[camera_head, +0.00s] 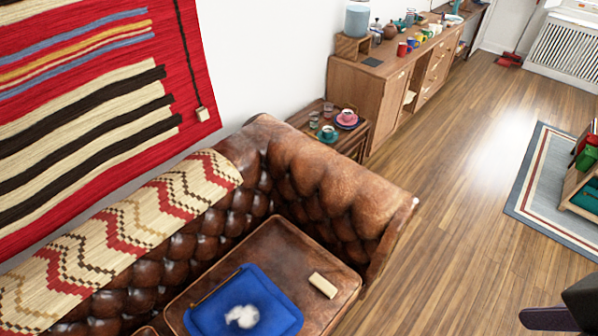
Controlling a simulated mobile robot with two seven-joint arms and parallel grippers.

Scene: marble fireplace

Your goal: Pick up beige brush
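A small beige block-shaped thing (323,285), which looks like the beige brush, lies on the brown leather sofa seat (285,240). It is just right of a blue cushion or cloth (215,312) with a white patch on it. Its bristles cannot be made out. A dark part of my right gripper (548,318) shows at the bottom right corner, over the floor and well apart from the brush. Only one finger-like piece shows, and the rest is cut off by the frame. My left gripper is not in view.
The sofa's armrest (345,185) rises behind the seat. A small side table (318,118) with cups stands beyond it, and a long wooden cabinet (395,85) behind. Wooden floor (450,200) is clear up to a rug (540,205) and a shelf (582,190) at right.

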